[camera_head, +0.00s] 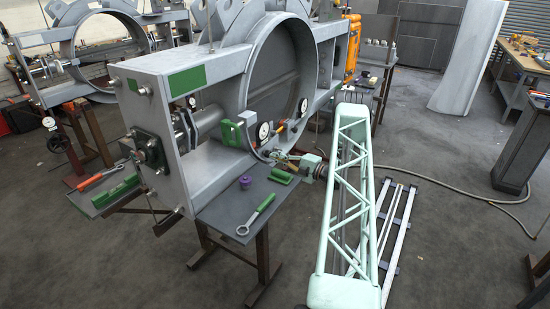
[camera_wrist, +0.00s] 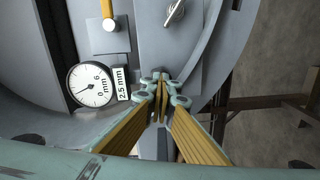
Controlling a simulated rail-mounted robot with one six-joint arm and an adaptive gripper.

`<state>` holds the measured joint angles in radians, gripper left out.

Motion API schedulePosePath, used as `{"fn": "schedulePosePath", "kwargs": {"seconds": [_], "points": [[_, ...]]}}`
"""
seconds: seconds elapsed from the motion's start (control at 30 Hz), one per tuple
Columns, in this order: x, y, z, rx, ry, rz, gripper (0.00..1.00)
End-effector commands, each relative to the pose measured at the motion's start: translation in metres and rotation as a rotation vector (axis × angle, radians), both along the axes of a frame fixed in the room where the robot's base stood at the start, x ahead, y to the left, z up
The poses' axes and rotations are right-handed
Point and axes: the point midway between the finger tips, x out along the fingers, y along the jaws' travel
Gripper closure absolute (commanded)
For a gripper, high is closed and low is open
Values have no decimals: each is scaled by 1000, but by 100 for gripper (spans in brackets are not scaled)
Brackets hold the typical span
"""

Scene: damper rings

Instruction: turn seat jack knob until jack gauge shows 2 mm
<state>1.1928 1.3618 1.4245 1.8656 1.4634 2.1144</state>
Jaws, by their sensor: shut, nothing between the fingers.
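A round white gauge (camera_wrist: 91,86) marked in mm is at the left in the wrist view, with a 2.5 mm plate (camera_wrist: 121,84) beside it. Its dark needle points left and slightly down; the exact reading is too small to tell. My gripper (camera_wrist: 161,88) is shut and empty, in front of the grey frame, right of the gauge and below that part. In the head view my gripper (camera_head: 276,155) is near a dial gauge (camera_head: 264,131).
The large grey ring frame (camera_head: 135,85) stands over a side shelf (camera_head: 225,215) with a purple knob-like piece (camera_head: 245,182), a green-handled wrench (camera_head: 256,214) and a green block (camera_head: 281,176). A yellow bar (camera_wrist: 108,10) with a pale round end is above the gauge. A hose (camera_head: 440,194) crosses the floor.

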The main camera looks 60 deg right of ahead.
Motion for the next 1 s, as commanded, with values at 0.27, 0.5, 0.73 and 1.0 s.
{"fn": "schedulePosePath", "kwargs": {"seconds": [0.27, 0.5, 0.73, 1.0], "points": [[0, 0, 0, 162, 10, 0, 100], [0, 0, 0, 263, 17, 0, 100], [0, 0, 0, 274, 18, 0, 100], [0, 0, 0, 273, 18, 0, 86]]}}
